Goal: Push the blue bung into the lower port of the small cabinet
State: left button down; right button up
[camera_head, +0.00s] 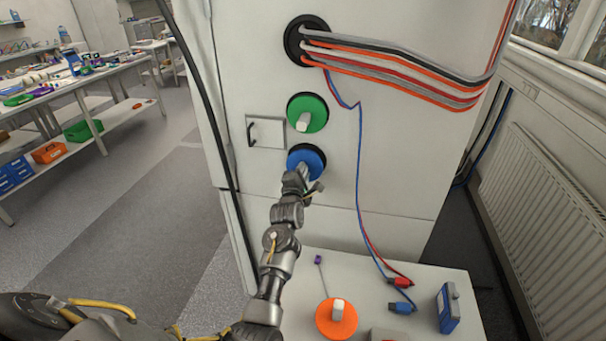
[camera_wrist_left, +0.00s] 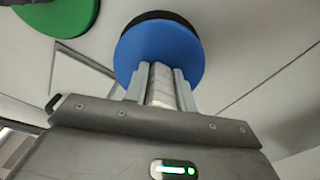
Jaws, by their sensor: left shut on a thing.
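The blue bung (camera_head: 308,156) is a round blue disc with a pale handle. It is at the lower port of the white cabinet (camera_head: 400,170), and a dark rim of the port shows behind its upper edge. My left gripper (camera_head: 299,178) is shut on the bung's handle. In the left wrist view the blue bung (camera_wrist_left: 160,50) shows its face, with the fingers of my left gripper (camera_wrist_left: 161,88) on both sides of the pale handle. A dark crescent shows above the disc there, so I cannot tell how deep it sits. My right gripper is not in view.
A green bung (camera_head: 307,113) sits in the port above. Cables (camera_head: 400,66) enter the top port. A small hatch (camera_head: 266,132) is at the left. A low white table (camera_head: 360,285) holds an orange bung (camera_head: 336,318), cable plugs and a blue box (camera_head: 447,308).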

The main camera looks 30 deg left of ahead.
pick_arm(q)
jog(key=shift+b+x, duration=1.1)
jog(key=shift+x, duration=0.5)
dwell(0.6)
grip_release()
jog(key=shift+s, duration=0.1)
dwell(0.4)
